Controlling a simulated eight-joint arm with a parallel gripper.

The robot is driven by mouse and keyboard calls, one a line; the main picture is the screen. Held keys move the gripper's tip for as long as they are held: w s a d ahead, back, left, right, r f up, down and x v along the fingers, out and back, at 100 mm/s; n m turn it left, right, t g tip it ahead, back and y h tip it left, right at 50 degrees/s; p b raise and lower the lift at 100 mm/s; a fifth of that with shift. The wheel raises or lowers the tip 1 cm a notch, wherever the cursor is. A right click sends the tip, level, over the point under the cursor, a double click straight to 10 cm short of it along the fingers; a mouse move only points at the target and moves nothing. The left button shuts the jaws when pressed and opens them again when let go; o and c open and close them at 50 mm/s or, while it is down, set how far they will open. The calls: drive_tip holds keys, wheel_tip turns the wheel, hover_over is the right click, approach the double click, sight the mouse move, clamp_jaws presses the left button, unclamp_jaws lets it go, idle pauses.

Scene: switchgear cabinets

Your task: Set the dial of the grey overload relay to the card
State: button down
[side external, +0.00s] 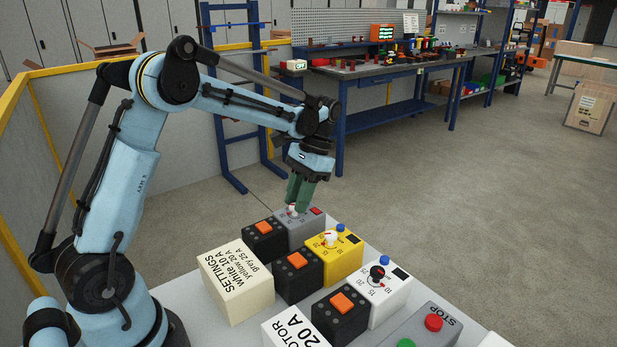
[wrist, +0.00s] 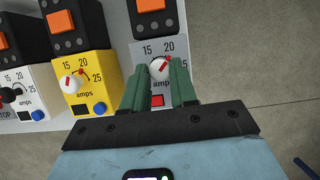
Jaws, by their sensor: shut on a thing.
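The grey overload relay (side external: 309,231) stands at the far end of the relay row. It also shows in the wrist view (wrist: 144,49), with a 15, 20, 25 amps scale. Its white dial (wrist: 160,68) has a red mark that appears to point up and right, near 20; the exact reading is unclear. My gripper (side external: 297,207) points down over this relay, its green fingers shut on the dial from both sides. The fingers hide part of the relay face. The settings card (side external: 241,279), on a cream block, reads white 10 A, yellow 20 A, grey 25 A.
The yellow relay (side external: 345,257) and the white relay (side external: 391,297) stand nearer the camera, each with a dial and blue button. Black blocks with orange tops (side external: 297,262) adjoin the relays. A grey box with a red STOP button (side external: 434,323) is at the front.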

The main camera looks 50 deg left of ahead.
drive_tip(key=m+y, duration=0.1)
drive_tip(key=m, duration=0.3)
drive_tip(key=shift+d+m+t+y, duration=0.2)
drive_tip(key=shift+m+t+y, duration=0.1)
drive_tip(key=shift+y, duration=0.1)
drive_tip(key=m+y, duration=0.1)
drive_tip(key=m, duration=0.3)
drive_tip(key=shift+s+d+t, duration=0.1)
drive_tip(key=shift+t, duration=0.3)
drive_tip(key=shift+m, duration=0.3)
drive_tip(key=c, duration=0.9)
unclamp_jaws()
drive_tip(key=v, duration=1.2)
drive_tip(key=shift+d, duration=0.25)
